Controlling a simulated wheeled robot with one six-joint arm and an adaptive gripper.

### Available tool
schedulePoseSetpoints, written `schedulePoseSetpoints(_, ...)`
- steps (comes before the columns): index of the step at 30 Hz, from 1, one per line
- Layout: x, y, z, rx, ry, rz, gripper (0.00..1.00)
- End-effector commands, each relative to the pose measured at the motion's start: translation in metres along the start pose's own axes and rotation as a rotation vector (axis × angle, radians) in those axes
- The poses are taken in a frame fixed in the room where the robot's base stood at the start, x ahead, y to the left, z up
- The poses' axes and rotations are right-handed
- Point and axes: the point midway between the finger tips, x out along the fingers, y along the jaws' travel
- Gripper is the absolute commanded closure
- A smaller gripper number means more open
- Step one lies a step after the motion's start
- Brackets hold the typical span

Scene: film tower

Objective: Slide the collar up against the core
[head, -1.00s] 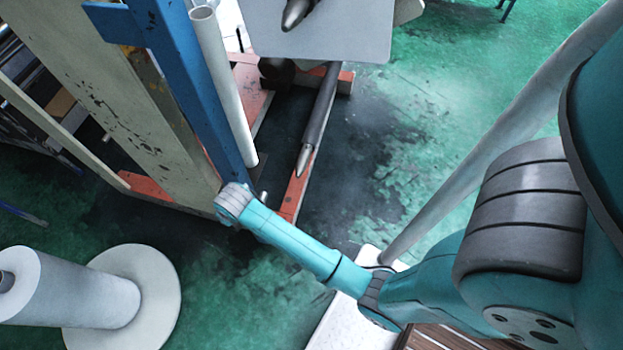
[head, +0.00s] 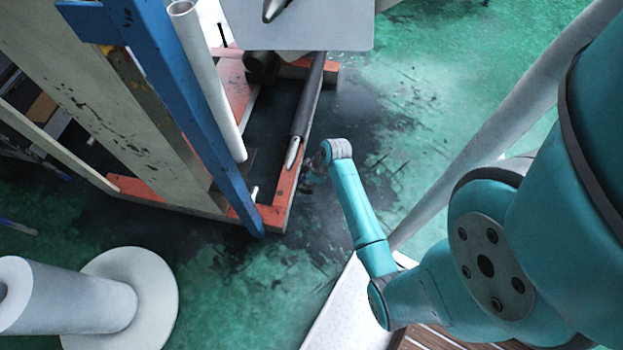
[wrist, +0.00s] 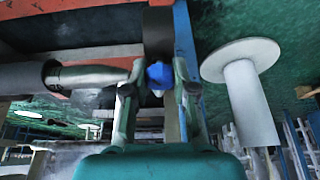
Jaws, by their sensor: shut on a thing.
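My gripper (wrist: 158,86) shows in the wrist view with its two fingers around a small blue piece (wrist: 158,75). A dark block-like part (wrist: 157,30), possibly the collar, is just beyond the blue piece; whether they are joined is unclear. A silver pointed tip (wrist: 95,75) on a dark shaft (wrist: 22,77) comes in from the left and ends beside the left finger. In the head view my gripper (head: 308,175) is small and dark, right beside the shaft's silver tip (head: 292,153). I cannot tell which part is the core.
A blue post (head: 185,120) and a pale tube (head: 212,85) stand left of the shaft, over an orange base frame (head: 275,212). A grey plate (head: 320,28) with another pointed tip is above. A white roll on a disc (head: 155,300) is at lower left. Green floor lies open to the right.

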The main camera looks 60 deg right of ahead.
Motion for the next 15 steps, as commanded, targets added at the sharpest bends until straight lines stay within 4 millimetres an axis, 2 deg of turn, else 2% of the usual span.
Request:
schedulePoseSetpoints(3,-0.003,0.006,0.013,-0.014,0.002,-0.005,1.0)
schedulePoseSetpoints(6,-0.003,0.008,0.016,-0.021,0.002,-0.008,1.0)
schedulePoseSetpoints(15,0.002,0.009,0.002,-0.025,0.001,-0.008,1.0)
